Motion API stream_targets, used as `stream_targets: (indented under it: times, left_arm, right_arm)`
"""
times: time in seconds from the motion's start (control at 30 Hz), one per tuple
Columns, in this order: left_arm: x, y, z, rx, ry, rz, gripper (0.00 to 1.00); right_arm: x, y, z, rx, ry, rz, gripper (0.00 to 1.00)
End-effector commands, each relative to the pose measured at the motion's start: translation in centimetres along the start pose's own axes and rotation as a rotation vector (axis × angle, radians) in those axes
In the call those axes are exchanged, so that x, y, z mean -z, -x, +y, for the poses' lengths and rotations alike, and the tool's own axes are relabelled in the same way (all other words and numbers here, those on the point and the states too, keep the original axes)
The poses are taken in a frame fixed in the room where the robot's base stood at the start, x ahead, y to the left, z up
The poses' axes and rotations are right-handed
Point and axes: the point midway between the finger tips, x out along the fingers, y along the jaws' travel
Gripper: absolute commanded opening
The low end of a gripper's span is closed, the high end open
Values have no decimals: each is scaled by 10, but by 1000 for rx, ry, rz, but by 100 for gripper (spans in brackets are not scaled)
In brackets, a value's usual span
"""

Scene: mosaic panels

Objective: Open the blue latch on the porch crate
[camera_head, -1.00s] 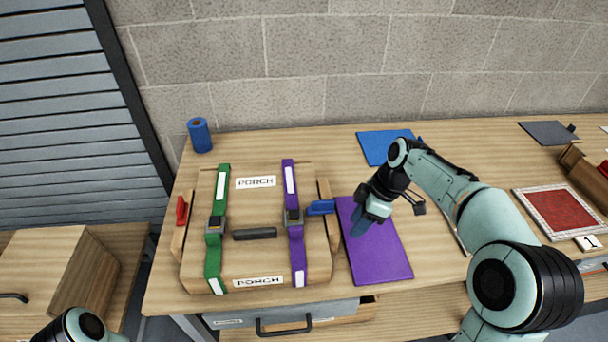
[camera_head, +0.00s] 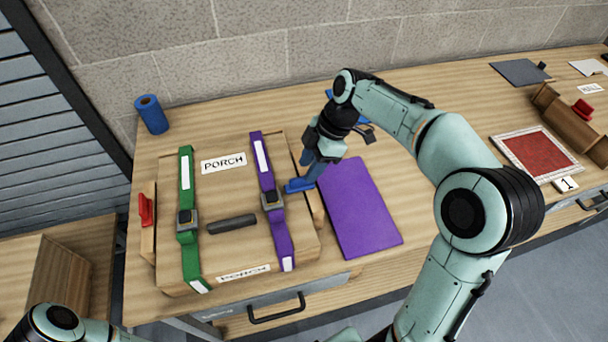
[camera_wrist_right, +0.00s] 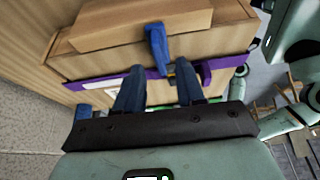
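The wooden porch crate (camera_head: 225,190) lies on the workbench, with a green strap (camera_head: 187,215) and a purple strap (camera_head: 262,165) across it. The blue latch (camera_head: 298,185) sticks out at its right side. It also shows in the right wrist view (camera_wrist_right: 156,42). My right gripper (camera_head: 309,170) is at the latch, its blue fingers partly covering it in the head view. In the wrist view the fingers are apart, with the latch's lower end appearing between the tips; I cannot tell whether they touch. My left gripper is out of view; only my left arm shows.
A red latch (camera_head: 146,210) is on the crate's left side. A purple panel (camera_head: 358,208) lies right of the crate, under my right arm. A blue roll (camera_head: 151,114) stands behind left. A red framed mosaic (camera_head: 537,155) lies far right. The brick wall (camera_head: 250,60) bounds the back.

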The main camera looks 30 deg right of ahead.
Motion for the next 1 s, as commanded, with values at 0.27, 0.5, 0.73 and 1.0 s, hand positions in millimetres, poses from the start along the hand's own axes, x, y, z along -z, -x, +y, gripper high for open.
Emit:
stream_targets:
  times: [0.27,0.5,0.73,1.0]
  left_arm:
    - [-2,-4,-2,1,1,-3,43]
    - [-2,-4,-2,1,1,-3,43]
    - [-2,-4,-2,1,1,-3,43]
    - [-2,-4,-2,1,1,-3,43]
  right_arm:
    - [0,-34,0,0,0,-1,38]
    - [0,-39,0,-1,0,0,38]
    - [0,-38,0,-1,0,0,2]
    - [0,-39,0,0,0,-1,0]
